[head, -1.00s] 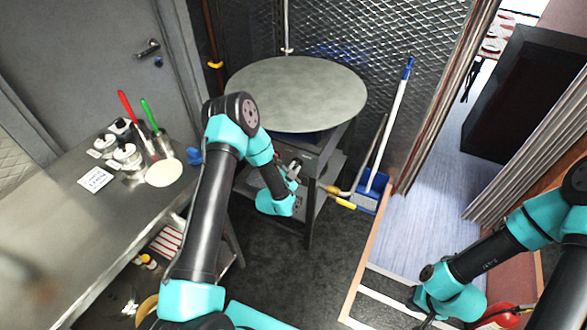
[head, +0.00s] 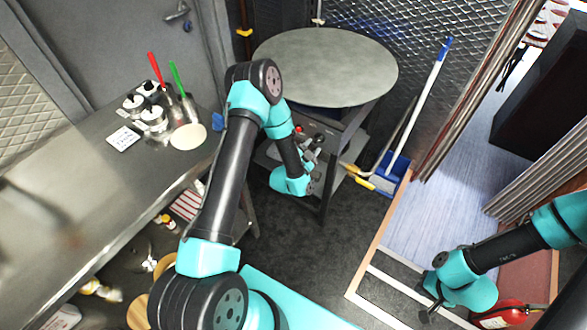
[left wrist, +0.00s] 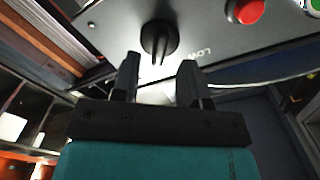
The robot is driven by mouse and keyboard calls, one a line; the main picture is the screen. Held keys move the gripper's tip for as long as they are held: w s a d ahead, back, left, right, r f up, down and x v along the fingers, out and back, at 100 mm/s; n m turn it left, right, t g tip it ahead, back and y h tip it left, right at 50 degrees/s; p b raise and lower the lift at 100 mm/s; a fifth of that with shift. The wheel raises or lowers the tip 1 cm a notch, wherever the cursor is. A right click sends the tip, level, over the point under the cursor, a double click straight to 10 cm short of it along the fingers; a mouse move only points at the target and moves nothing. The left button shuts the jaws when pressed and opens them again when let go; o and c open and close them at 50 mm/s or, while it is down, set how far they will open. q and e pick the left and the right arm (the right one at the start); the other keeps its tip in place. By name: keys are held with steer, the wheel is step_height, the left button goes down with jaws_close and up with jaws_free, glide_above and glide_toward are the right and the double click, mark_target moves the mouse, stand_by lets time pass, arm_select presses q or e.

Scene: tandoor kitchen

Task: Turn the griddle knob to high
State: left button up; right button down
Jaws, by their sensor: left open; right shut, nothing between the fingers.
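The griddle (head: 325,68) is a round grey plate on a dark stand, at the back centre of the head view. Its black knob (left wrist: 159,38) sits on the dark front panel in the left wrist view, with the word LOW printed to its right. My left gripper (left wrist: 157,72) is open, its two fingers pointing at the panel on either side of the knob's lower part in the picture; contact cannot be told. In the head view my left gripper (head: 314,150) is at the front of the stand. My right gripper (head: 430,306) is shut and empty at lower right.
A red button (left wrist: 245,10) and a green button (left wrist: 311,4) are on the same panel. A blue dustpan (head: 396,168) and brush stand right of the griddle. A steel counter (head: 70,190) fills the left. A red extinguisher (head: 505,314) is near my right arm.

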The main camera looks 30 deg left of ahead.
arm_select(q)
steer(key=s+a, duration=0.1)
steer(key=s, duration=1.3)
steer(key=shift+s+a, duration=0.15)
steer(key=s+d+f+n+g+h, duration=0.2)
steer(key=s+d+f+n+g, duration=0.25)
steer(key=g, duration=0.45)
steer(key=s+d+f+n+g, duration=0.1)
steer(key=s+d+n+g, duration=0.2)
steer(key=s+n+g, duration=0.2)
steer(key=s+g, duration=0.3)
steer(key=s, duration=0.1)
steer(key=shift+s+f, duration=0.2)
steer(key=shift+s, duration=0.2)
steer(key=shift+n, duration=0.25)
steer(key=shift+s+a, duration=0.3)
steer(key=shift+a, duration=0.05)
